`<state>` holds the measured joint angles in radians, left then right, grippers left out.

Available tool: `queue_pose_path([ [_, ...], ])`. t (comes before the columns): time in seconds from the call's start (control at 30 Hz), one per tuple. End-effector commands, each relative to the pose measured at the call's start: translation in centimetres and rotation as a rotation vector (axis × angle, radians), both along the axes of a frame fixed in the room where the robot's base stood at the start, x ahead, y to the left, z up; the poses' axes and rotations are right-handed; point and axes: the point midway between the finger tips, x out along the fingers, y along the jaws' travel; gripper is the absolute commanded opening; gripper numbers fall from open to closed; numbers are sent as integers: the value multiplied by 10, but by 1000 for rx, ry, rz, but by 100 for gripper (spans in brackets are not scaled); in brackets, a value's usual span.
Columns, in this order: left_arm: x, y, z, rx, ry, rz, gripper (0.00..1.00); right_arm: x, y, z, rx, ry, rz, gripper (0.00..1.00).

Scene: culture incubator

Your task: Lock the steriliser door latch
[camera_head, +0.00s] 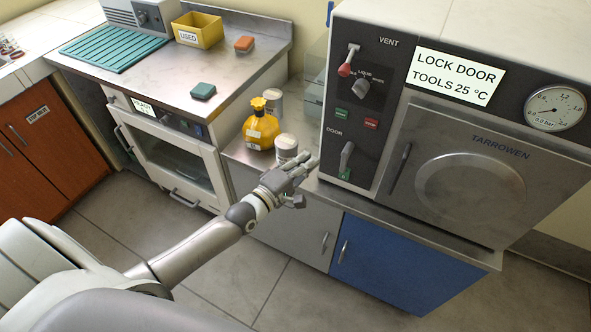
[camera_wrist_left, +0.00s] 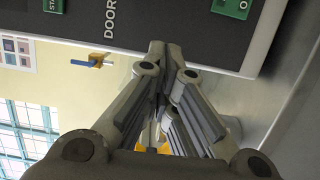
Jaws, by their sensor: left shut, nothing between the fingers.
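The steriliser (camera_head: 500,150) stands at the right in the head view, with its grey door shut flat against the front. The door latch lever (camera_head: 347,158) is on the dark control panel under the word DOOR. It points up and slightly right, with a green label (camera_head: 344,173) at its lower end. My left gripper (camera_head: 306,167) is shut and empty, just left of the panel's lower part. In the left wrist view the closed fingertips (camera_wrist_left: 165,50) are by the edge of the panel (camera_wrist_left: 150,25), which shows DOOR and a green label (camera_wrist_left: 232,8). The lever is not clearly visible there.
A vent lever with a red knob (camera_head: 345,69) and a selector knob (camera_head: 361,88) sit higher on the panel. A yellow bottle (camera_head: 261,130) and white jars (camera_head: 286,147) stand on the counter close behind my left gripper. Blue and grey cupboards are below.

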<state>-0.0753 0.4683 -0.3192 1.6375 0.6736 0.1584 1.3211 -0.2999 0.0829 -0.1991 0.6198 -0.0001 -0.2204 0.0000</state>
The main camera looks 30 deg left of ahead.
Motion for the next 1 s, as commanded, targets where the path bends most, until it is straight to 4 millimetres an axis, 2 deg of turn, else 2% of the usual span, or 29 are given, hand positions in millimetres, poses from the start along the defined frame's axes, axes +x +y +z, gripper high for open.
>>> queue_pose_path([
  [0.1, 20, -6, 2, -1, -2, 0, 0, 0, 2, 3, 2, 0, -1, 0],
  [0.23, 18, -25, 3, -4, 1, 0, 0, 0, 4, 13, 4, 0, -2, 0],
  [0.4, 17, -40, 1, -3, 1, 0, 0, 0, 6, 17, 8, 0, -2, 0],
  [1.0, 17, -46, -2, -11, 0, 0, 0, 0, 3, 15, 4, -1, 0, 0],
])
